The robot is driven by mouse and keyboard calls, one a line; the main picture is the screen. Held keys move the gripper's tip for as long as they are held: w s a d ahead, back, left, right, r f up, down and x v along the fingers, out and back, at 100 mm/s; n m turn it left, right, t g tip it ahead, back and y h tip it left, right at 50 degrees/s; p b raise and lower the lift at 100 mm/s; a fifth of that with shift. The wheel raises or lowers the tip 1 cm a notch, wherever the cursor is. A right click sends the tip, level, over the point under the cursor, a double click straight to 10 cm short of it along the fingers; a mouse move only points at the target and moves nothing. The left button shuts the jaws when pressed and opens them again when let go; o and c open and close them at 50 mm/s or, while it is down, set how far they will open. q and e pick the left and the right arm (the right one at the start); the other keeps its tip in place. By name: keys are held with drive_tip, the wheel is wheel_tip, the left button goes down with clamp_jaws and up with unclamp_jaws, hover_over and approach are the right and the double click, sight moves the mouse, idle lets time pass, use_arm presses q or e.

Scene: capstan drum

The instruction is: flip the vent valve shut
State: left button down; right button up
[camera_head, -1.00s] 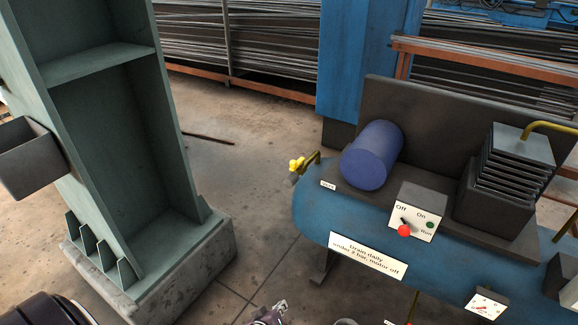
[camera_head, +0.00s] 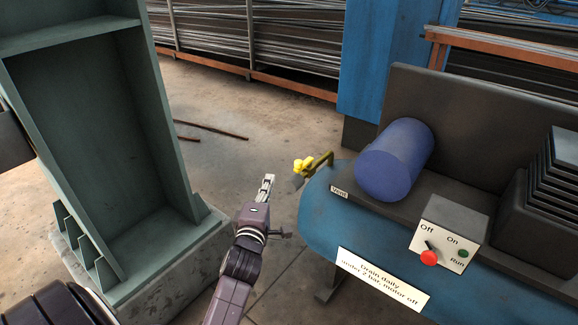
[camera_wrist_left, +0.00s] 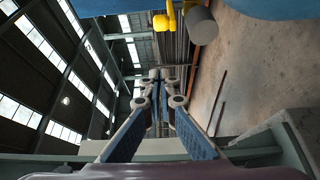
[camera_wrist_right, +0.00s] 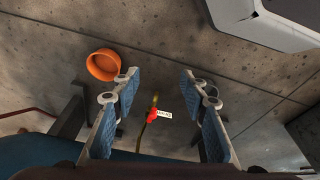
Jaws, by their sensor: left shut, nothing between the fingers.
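The vent valve (camera_head: 303,164) has a yellow handle and sits on a short brass pipe at the left end of the blue tank, near a small white "VENT" label (camera_head: 339,191). Its yellow handle also shows at the top of the left wrist view (camera_wrist_left: 168,20), beside a grey cylindrical end. My left gripper (camera_head: 268,180) is shut and empty, just left of the valve and apart from it. Its closed fingers show in the left wrist view (camera_wrist_left: 160,76). My right gripper (camera_wrist_right: 157,82) is open and empty; only its wrist view shows it.
The blue tank (camera_head: 330,225) carries a motor (camera_head: 394,160) and a switch box (camera_head: 447,232). A green steel column (camera_head: 105,150) stands left of my left arm. The right wrist view shows an orange bowl (camera_wrist_right: 103,65) and a red-handled valve (camera_wrist_right: 152,116) with a white tag.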

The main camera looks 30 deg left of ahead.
sight(304, 164)
use_arm(q)
drive_tip(key=shift+w, duration=0.1)
drive_tip(key=b+x, duration=0.1)
drive_tip(key=x, duration=0.9)
drive_tip(key=shift+w+d+f, duration=0.1)
drive_tip(key=shift+d, duration=0.9)
drive_tip(key=shift+w+d+f, duration=0.1)
drive_tip(key=shift+d+f, duration=0.05)
drive_tip(key=shift+d, duration=0.9)
use_arm(e)
drive_tip(key=shift+w+r, duration=0.25)
drive_tip(key=shift+r, duration=1.1)
drive_tip(key=shift+w+r, duration=0.25)
drive_tip(key=shift+r, duration=1.05)
use_arm(q)
drive_tip(key=shift+s, duration=0.1)
drive_tip(key=shift+b, duration=0.35)
